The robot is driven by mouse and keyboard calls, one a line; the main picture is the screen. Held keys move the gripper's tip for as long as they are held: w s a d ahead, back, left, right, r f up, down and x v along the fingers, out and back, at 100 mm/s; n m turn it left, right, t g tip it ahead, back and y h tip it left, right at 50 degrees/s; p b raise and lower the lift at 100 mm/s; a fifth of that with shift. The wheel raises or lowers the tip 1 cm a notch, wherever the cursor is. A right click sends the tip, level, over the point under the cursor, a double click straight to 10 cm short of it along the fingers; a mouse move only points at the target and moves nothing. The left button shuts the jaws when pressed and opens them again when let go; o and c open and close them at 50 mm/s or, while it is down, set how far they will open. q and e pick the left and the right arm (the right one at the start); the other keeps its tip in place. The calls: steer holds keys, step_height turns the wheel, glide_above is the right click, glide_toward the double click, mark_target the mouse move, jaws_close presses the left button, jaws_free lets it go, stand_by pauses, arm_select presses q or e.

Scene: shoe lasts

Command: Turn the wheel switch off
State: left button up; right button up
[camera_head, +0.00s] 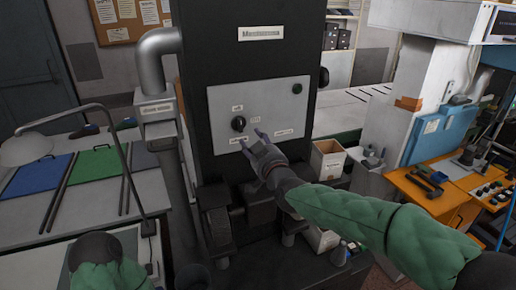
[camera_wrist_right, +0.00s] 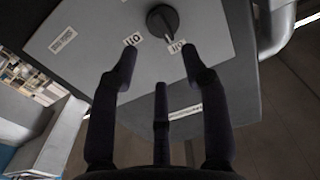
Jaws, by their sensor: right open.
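The wheel switch (camera_head: 238,124) is a round black knob on a light grey panel (camera_head: 268,104) on the front of a tall dark machine. In the right wrist view the knob (camera_wrist_right: 162,20) shows at the top, with a pale pointer mark and small labels below it. My right gripper (camera_head: 254,140) is open and empty, just below and right of the knob, and its fingers (camera_wrist_right: 155,70) are spread below the knob, apart from it. The left arm shows at the bottom left of the head view, but its fingers cannot be made out.
A smaller black button (camera_head: 297,88) sits at the panel's upper right. A grey pipe (camera_head: 152,65) runs along the machine's left side. A desk lamp (camera_head: 28,148) stands at the left. A cardboard box (camera_head: 328,160) is right of the machine, and an orange workbench (camera_head: 430,195) is further right.

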steer(key=shift+v, duration=1.4)
